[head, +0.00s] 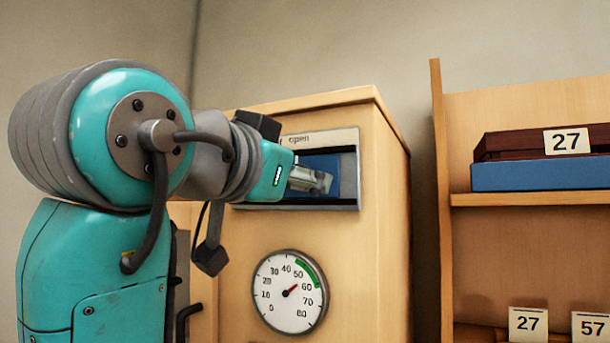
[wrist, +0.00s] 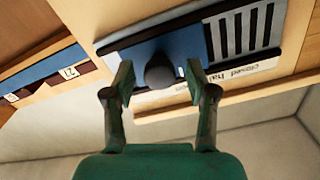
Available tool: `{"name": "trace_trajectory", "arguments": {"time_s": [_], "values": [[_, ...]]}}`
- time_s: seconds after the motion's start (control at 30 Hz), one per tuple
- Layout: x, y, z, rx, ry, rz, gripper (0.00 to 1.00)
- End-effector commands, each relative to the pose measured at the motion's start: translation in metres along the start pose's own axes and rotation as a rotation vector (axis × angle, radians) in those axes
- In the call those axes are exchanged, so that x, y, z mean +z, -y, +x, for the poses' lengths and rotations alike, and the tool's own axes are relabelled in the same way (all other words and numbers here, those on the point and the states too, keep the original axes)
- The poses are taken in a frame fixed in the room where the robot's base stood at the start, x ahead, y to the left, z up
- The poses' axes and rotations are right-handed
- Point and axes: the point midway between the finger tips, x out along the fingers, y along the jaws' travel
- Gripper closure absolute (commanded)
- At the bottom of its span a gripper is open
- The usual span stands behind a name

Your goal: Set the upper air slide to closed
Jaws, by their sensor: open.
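The upper air slide is a blue plate (head: 335,172) in a dark-framed slot high on the wooden cabinet, with the word "open" on the strip above. In the wrist view, which is upside down, the blue plate (wrist: 135,55) carries a dark round knob (wrist: 160,72). A slatted grille (wrist: 245,35) shows uncovered beside it, near the words "closed" and "half" (wrist: 235,78). The plate stands toward the open end. My gripper (wrist: 160,84) is open, a finger on each side of the knob; contact is not clear. In the head view my gripper (head: 322,180) hides the knob.
A round dial gauge (head: 290,291) is on the cabinet front (head: 365,270) below the slot. A wooden shelf unit (head: 525,200) stands to the right, holding a blue box (head: 540,174) and a dark red box (head: 510,146) marked 27. A gap separates cabinet and shelf.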

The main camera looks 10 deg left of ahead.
Motion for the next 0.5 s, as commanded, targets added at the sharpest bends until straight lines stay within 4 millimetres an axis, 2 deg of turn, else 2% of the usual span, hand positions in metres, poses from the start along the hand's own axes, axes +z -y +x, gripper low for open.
{"name": "trace_trajectory", "arguments": {"time_s": [0.13,0.4,0.5], "values": [[0.0,-0.0004,0.0072,0.001,0.0,0.0,0.43],[0.0001,-0.0001,0.008,0.0,0.0,0.0,0.43],[0.0001,-0.0001,0.0079,0.0,0.0,0.0,0.68]]}}
